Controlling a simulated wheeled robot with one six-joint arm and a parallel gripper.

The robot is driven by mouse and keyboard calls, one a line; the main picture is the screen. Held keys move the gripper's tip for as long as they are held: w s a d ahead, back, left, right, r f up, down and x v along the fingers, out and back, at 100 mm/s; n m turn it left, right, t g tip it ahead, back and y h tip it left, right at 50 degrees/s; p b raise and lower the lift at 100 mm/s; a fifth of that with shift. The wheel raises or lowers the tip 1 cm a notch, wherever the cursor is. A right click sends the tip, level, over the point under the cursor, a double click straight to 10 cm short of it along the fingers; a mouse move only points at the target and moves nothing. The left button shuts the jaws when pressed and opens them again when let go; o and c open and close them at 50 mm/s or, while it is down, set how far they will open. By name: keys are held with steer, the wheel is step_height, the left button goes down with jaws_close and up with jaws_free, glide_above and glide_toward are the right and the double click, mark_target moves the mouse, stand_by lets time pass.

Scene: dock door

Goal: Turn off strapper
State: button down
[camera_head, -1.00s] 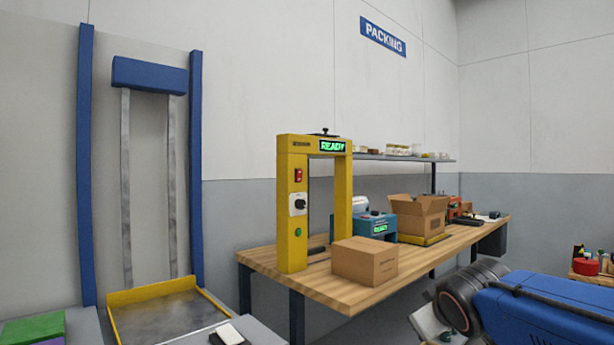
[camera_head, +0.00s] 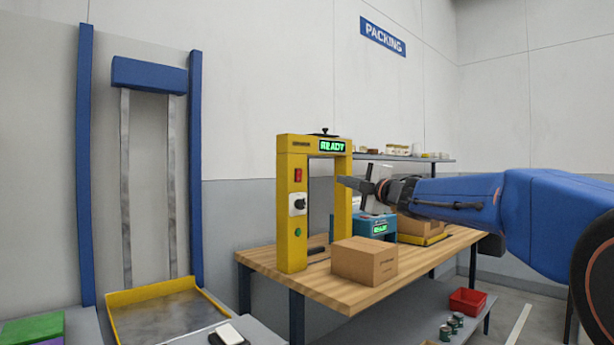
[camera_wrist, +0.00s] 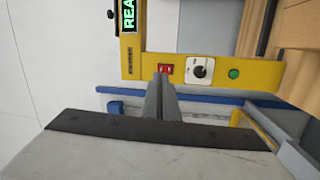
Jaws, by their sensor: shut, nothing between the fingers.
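The yellow strapper (camera_head: 292,247) stands as an arch on the wooden bench, its green display (camera_head: 332,146) reading READY. Its left post carries a red rocker switch (camera_head: 298,175), a black rotary knob (camera_head: 298,204) on a white plate, and a green button (camera_head: 298,233). In the wrist view the red switch (camera_wrist: 165,69), the knob (camera_wrist: 200,69) and the green button (camera_wrist: 234,73) lie in a row. My gripper (camera_head: 343,181) is shut and empty, right of the post in the head view. In the wrist view its fingertips (camera_wrist: 163,76) overlap the lower edge of the red switch; contact cannot be told.
A closed cardboard box (camera_head: 365,262) sits on the wooden bench (camera_head: 335,292) before the strapper. A teal machine (camera_head: 376,226) and a carton on a yellow scale stand behind. A red bin (camera_head: 467,301) is on the lower shelf. A yellow-edged platform (camera_head: 165,318) lies left.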

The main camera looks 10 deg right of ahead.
steer(key=shift+w+a+n+g+y, duration=0.4)
steer(key=shift+a+n+y, duration=0.15)
steer(key=shift+n, duration=0.2)
steer(key=shift+w+a+n+g+y, duration=0.35)
steer(key=shift+a+n+g+y, duration=0.15)
steer(key=shift+n, duration=0.25)
glide_toward(300, 172)
steer(key=x, duration=0.5)
steer(key=shift+w+a+f, duration=0.1)
steer(key=shift+w+f, duration=0.05)
steer(key=shift+w, duration=0.05)
steer(key=shift+w+a, duration=0.3)
steer(key=shift+w, duration=0.1)
steer(key=shift+w+r, duration=0.1)
steer(key=shift+r, duration=0.15)
